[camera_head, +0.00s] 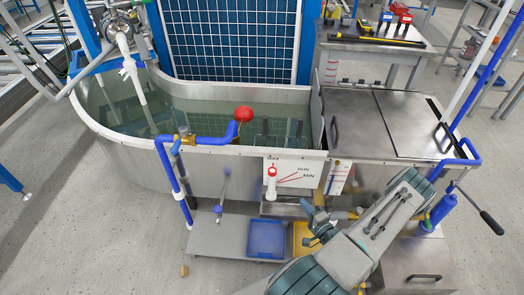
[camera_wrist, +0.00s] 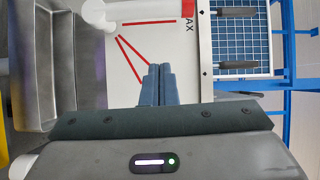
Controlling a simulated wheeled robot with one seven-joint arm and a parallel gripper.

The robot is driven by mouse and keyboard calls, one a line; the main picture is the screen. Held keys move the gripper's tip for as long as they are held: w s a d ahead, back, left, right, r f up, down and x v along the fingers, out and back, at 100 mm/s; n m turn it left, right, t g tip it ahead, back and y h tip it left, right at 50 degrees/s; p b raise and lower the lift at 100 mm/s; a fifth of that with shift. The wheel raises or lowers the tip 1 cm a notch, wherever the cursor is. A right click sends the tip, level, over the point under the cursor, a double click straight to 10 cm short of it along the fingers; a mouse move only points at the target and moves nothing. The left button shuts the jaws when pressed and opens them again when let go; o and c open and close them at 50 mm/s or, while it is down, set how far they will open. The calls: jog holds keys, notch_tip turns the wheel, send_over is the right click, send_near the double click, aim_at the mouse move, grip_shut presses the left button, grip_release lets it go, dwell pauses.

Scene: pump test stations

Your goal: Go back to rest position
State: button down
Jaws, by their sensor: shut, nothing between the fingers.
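My gripper (camera_wrist: 158,70) shows in the wrist view with its two blue-grey fingers pressed together and nothing between them. The fingers point toward a white panel (camera_wrist: 130,55) with red lines. In the head view this panel (camera_head: 300,170) is on the front of the water tank and carries the marks MAX, RUN and MIN. A white lever with a red part (camera_head: 271,178) stands at its left side. My arm reaches up from the bottom of the head view, and the gripper's exact tip is hard to make out there.
The steel tank (camera_head: 130,140) holds water. A blue pipe (camera_head: 210,141) with a red ball (camera_head: 243,114) crosses its front rim. A steel cover (camera_head: 370,125) lies right of the water. A blue tray (camera_head: 266,238) rests on the low shelf. Floor at the lower left is mostly clear.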

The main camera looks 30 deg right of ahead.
jog(key=w+a+r+n+g+y+p, duration=0.2)
jog(key=a+r+n+g+y, duration=0.6)
jog(key=r, duration=0.5)
jog(key=w+a+r+n+g+y+p, duration=0.15)
jog(key=a+r+n+g+y, duration=0.3)
jog(key=a+r, duration=0.75)
jog(key=s+a+r+n+g+h+p, duration=0.1)
jog(key=s+r+h, duration=0.5)
jog(key=r, duration=0.6)
jog(key=s+a+r+n+g+h+p, duration=0.1)
jog(key=s+a+r+n+h+p, duration=0.2)
jog(key=r, duration=1)
jog(key=shift+s+a+r+h, duration=0.15)
jog(key=shift+s+a+h, duration=1.45)
jog(key=shift+s+h, duration=0.6)
jog(key=shift+s+n+g, duration=0.15)
jog(key=shift+n+g, duration=0.1)
